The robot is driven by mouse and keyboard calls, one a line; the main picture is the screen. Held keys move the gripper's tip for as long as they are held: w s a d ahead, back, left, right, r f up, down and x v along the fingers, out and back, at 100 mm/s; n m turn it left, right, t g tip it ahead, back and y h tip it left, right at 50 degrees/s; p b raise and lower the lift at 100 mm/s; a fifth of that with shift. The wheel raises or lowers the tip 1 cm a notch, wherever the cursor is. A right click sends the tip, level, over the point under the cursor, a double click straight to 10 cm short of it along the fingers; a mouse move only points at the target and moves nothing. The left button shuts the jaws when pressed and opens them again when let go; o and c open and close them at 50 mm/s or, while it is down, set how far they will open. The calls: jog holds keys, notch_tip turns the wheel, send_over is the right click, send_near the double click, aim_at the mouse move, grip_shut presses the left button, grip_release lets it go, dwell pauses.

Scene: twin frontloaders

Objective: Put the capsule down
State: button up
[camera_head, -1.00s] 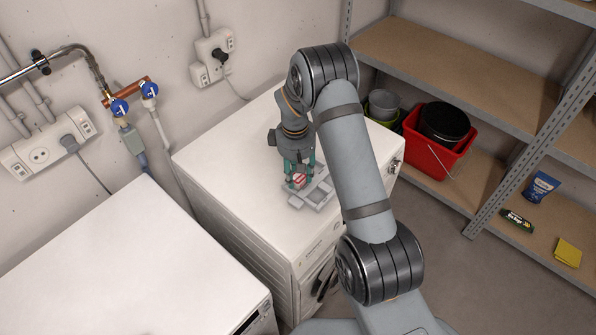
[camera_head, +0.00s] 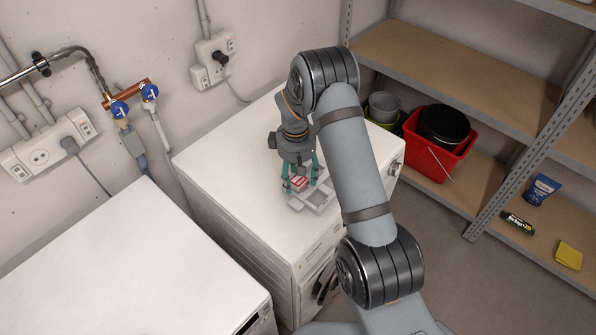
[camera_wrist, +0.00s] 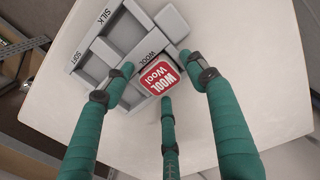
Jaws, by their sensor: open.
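The capsule (camera_wrist: 160,78) has a red and white label reading "Wool". It sits at the tray's compartment marked WOOL; how deep it rests is hard to tell. The grey tray (camera_wrist: 85,72) has compartments marked SILK, SOFT and WOOL. In the wrist view the fingers of my gripper (camera_wrist: 157,74) stand apart, with gaps beside the capsule.
The tray lies on the rear white frontloader (camera_head: 215,165); a second frontloader (camera_head: 130,265) stands at the front left. A wall with pipes and sockets (camera_head: 212,58) is behind. Shelving (camera_head: 450,75) with a red bucket (camera_head: 432,155) stands at the right.

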aim_at(297, 181)
notch_tip(297, 181, up, 12)
jog(key=b, duration=0.2)
jog(key=shift+s+a+r, duration=0.15)
jog(key=shift+s+a, duration=0.05)
jog(key=shift+s, duration=0.1)
